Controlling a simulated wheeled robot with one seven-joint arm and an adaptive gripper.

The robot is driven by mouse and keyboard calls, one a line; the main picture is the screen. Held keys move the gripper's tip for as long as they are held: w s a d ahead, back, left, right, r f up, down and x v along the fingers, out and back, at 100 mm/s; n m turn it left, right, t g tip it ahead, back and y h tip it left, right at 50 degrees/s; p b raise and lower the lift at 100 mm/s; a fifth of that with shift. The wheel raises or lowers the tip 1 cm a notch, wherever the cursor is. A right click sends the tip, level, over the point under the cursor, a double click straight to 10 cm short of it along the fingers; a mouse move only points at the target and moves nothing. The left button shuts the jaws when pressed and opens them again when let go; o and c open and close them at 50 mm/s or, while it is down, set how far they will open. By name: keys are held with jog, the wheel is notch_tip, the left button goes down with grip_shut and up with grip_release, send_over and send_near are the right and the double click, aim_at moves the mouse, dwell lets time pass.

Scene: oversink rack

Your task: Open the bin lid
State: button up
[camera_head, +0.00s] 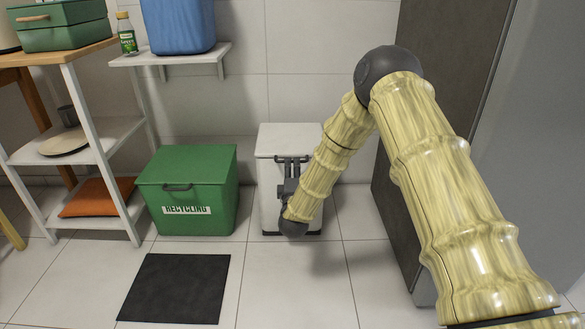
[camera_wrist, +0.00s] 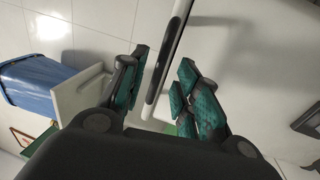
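A white bin (camera_head: 268,185) with a flat white lid (camera_head: 290,137) stands on the floor against the wall. The lid looks closed. My gripper (camera_head: 292,160) is at the upper front of this bin, and my arm hides part of its right side. In the wrist view my gripper (camera_wrist: 160,88) is open. A pale edge with a dark elongated handle (camera_wrist: 166,62) lies between its teal-padded fingers. I cannot tell whether either finger touches it.
A green recycling bin (camera_head: 205,176) with a closed lid stands just left. A wall shelf (camera_head: 195,57) holds a blue container (camera_head: 178,25) and a bottle (camera_head: 126,35). A white rack (camera_head: 100,140) is farther left. A dark mat (camera_head: 175,288) lies on open floor; a grey cabinet stands right.

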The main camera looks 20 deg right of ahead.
aim_at(292, 161)
jog(key=shift+b+x, duration=0.6)
jog(key=shift+x, duration=1.15)
grip_shut()
